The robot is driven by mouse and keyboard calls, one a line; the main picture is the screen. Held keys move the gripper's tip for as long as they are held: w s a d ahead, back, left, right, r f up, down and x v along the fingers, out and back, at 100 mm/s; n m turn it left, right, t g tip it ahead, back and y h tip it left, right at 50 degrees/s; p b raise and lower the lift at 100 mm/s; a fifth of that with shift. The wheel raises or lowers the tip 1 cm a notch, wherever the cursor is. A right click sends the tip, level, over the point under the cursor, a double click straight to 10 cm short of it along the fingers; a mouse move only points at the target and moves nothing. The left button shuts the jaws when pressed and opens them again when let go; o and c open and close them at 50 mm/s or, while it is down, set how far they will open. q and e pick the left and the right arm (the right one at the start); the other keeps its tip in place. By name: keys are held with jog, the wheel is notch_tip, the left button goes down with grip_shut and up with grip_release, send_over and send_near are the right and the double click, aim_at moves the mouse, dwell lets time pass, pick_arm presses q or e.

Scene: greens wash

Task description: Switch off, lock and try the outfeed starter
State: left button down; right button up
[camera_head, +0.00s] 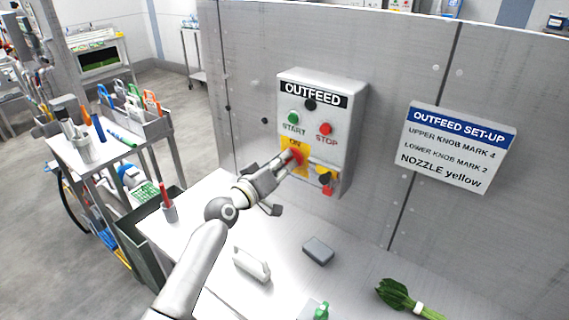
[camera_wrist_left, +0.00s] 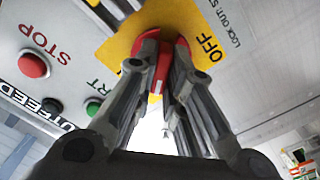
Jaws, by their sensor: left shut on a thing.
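The grey OUTFEED starter box (camera_head: 347,120) is on the steel wall, with a green START button (camera_head: 293,117) and a red STOP button (camera_head: 325,129). Below them is a yellow switch plate (camera_head: 287,161) marked ON, with a red switch handle (camera_head: 297,154). My left gripper (camera_head: 291,158) is shut on that handle. The left wrist view shows the fingers on both sides of the red handle (camera_wrist_left: 161,68), and OFF on the yellow plate (camera_wrist_left: 185,18). I cannot tell the handle's exact angle. A yellow part with dark and red pieces (camera_head: 326,178) is at the box's lower right. My right gripper is not in view.
A set-up sign (camera_head: 460,147) is on the wall at right. A grey block (camera_head: 318,250), a white-handled item (camera_head: 251,264) and bundled greens (camera_head: 403,299) lie on the bench. A cart at left carries a rack of coloured padlocks or tags (camera_head: 150,122).

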pick_arm(q)
jog(key=n+p, duration=0.2)
jog(key=n, duration=0.8)
jog(key=shift+a+f, duration=0.1)
jog(key=shift+f, duration=0.05)
jog(key=shift+n, duration=0.3)
jog(key=c, duration=1.5)
grip_release()
jog(key=v, duration=1.2)
